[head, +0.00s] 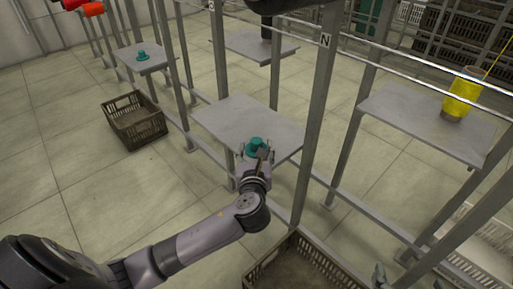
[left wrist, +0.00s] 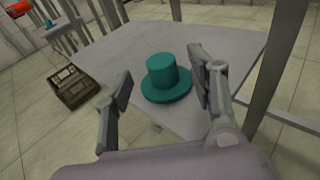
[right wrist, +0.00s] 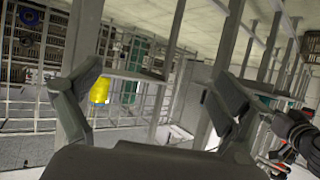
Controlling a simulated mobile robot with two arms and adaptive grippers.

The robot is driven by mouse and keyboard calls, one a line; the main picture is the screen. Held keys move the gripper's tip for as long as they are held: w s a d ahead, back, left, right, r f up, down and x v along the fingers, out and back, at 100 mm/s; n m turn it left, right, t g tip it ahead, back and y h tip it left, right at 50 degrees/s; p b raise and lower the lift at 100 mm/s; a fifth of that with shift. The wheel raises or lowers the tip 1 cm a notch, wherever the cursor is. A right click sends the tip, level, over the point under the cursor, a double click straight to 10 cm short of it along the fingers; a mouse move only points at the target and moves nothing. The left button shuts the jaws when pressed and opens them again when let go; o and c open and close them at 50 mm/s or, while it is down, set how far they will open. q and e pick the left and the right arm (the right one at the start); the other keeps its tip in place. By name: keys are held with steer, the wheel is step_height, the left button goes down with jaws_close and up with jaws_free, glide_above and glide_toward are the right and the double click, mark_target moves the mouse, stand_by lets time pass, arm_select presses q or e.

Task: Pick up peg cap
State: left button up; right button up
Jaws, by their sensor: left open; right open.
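A teal peg cap (head: 256,146), shaped like a small top hat, stands upright on the near edge of the middle grey shelf (head: 250,120). In the left wrist view the peg cap (left wrist: 166,78) lies between and just ahead of the open fingers of my left gripper (left wrist: 163,95). The fingers are on either side of it, and I cannot tell whether either one touches it. In the head view my left gripper (head: 257,158) reaches the cap from the front. My right gripper (right wrist: 160,95) is open and empty in its wrist view, away from the cap.
Another teal cap (head: 142,56) sits on a shelf at the far left. A brown crate (head: 135,120) stands on the floor at left, another crate (head: 305,265) below front. A yellow bobbin (head: 461,95) stands on the right shelf. Metal posts (head: 314,120) flank the middle shelf.

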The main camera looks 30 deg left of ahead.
mark_target(256, 144)
arm_select(q)
steer(key=b+x, duration=0.2)
steer(key=x, duration=0.2)
steer(key=shift+w+f, duration=0.2)
steer(key=shift+w, duration=0.05)
steer(key=shift+w+a, duration=0.1)
steer(key=shift+w, duration=0.05)
arm_select(e)
step_height(256, 144, up, 9)
steer(key=w+a+t+y, duration=0.2)
steer(key=w+t, duration=0.1)
steer(key=t, duration=0.2)
steer(key=shift+t, duration=0.3)
steer(key=shift+r, duration=0.1)
arm_select(q)
steer(key=c, duration=1)
steer(key=shift+c, duration=0.2)
steer(key=shift+r, duration=0.15)
